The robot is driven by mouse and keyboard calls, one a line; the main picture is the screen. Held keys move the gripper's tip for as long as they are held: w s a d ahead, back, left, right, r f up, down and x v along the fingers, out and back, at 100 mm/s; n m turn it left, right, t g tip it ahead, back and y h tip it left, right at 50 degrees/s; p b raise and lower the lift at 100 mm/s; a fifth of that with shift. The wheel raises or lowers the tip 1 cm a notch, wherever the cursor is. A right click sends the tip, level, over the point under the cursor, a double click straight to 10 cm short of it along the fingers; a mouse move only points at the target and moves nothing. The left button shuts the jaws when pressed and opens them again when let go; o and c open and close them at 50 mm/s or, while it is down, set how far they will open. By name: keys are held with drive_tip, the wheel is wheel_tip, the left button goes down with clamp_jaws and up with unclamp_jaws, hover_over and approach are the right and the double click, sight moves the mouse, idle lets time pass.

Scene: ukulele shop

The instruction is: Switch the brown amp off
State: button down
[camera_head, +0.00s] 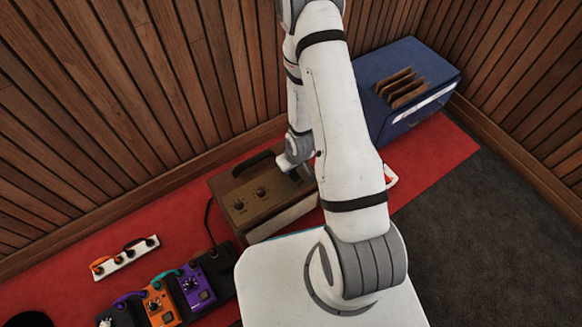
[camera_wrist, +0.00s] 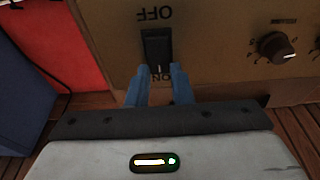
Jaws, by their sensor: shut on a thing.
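The brown amp (camera_head: 250,207) stands on the red carpet, with knobs and a dark handle on top. In the wrist view its panel (camera_wrist: 215,60) fills the upper part. A black rocker switch (camera_wrist: 157,48) sits there, with an upside-down OFF label above it and an ON label, partly covered, below it. My gripper (camera_wrist: 160,80) has its two blue fingers at either side of the switch's ON end, shut on it. Which end of the rocker is pressed in, I cannot tell. In the head view, my arm hides part of the amp.
A knob (camera_wrist: 277,47) sits beside the switch. A blue crate (camera_head: 405,85) with brown sleeves stands behind right. Purple (camera_head: 195,285) and orange (camera_head: 160,305) pedals and a white strip with cables (camera_head: 125,258) lie at the left. Slatted wood walls close the corner; grey floor at right is clear.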

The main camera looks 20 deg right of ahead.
sight(296, 176)
drive_tip(key=shift+s+t, duration=0.1)
drive_tip(key=shift+t, duration=0.3)
drive_tip(key=c, duration=1.3)
unclamp_jaws()
drive_tip(key=shift+r, duration=0.1)
drive_tip(key=p+v, duration=0.3)
drive_tip(key=v, duration=0.4)
drive_tip(key=shift+s+d+r, duration=0.1)
drive_tip(key=shift+r, duration=0.25)
